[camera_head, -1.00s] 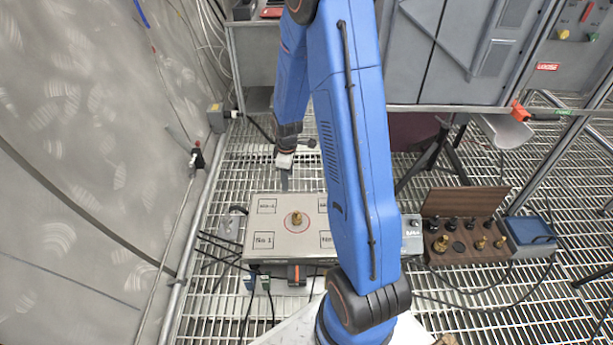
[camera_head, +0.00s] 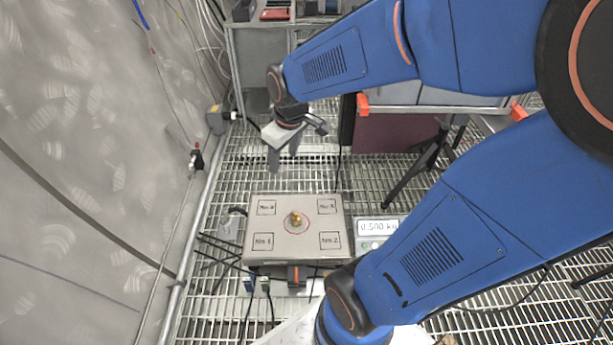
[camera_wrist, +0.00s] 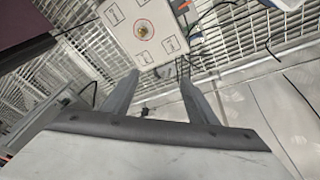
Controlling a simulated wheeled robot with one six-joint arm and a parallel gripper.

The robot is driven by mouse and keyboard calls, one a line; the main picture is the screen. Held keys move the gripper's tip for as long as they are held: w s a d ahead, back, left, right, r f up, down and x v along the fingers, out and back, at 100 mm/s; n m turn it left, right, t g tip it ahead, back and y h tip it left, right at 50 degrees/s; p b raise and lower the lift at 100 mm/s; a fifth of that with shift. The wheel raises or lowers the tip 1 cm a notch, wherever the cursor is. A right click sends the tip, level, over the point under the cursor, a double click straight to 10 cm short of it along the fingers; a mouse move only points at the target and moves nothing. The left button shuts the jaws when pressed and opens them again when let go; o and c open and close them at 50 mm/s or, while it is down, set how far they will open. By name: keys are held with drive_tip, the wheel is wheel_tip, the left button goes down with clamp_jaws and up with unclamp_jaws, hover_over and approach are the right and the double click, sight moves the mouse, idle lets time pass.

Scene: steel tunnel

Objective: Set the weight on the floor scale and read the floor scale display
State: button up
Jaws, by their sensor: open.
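A brass weight (camera_head: 295,219) stands upright inside the red circle at the middle of the floor scale's plate (camera_head: 272,252). My gripper (camera_head: 283,170) is open and empty, above and behind the plate, apart from the weight. In the wrist view, the two fingers (camera_wrist: 158,92) are spread with nothing between them. The weight (camera_wrist: 143,31) and the scale plate (camera_wrist: 125,15) show beyond the fingers at the top.
A grated floor (camera_head: 230,325) surrounds the scale. Cables run left of and in front of the plate. A pipe and wall (camera_head: 80,200) bound the left side. Cabinets (camera_head: 262,70) and a black stand (camera_head: 425,165) are behind. My arm covers the right.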

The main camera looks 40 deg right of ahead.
drive_tip(key=s+a+r+m, duration=0.1)
drive_tip(key=s+r, duration=0.2)
drive_tip(key=s, duration=0.4)
drive_tip(key=s+a+r+m+t, duration=0.1)
drive_tip(key=s+a+r+m, duration=0.1)
drive_tip(key=s, duration=0.6)
drive_tip(key=shift+a+r+m+t, duration=0.2)
drive_tip(key=shift+r+m+t, duration=0.1)
drive_tip(key=shift+r, duration=0.45)
drive_tip(key=shift+s, duration=0.1)
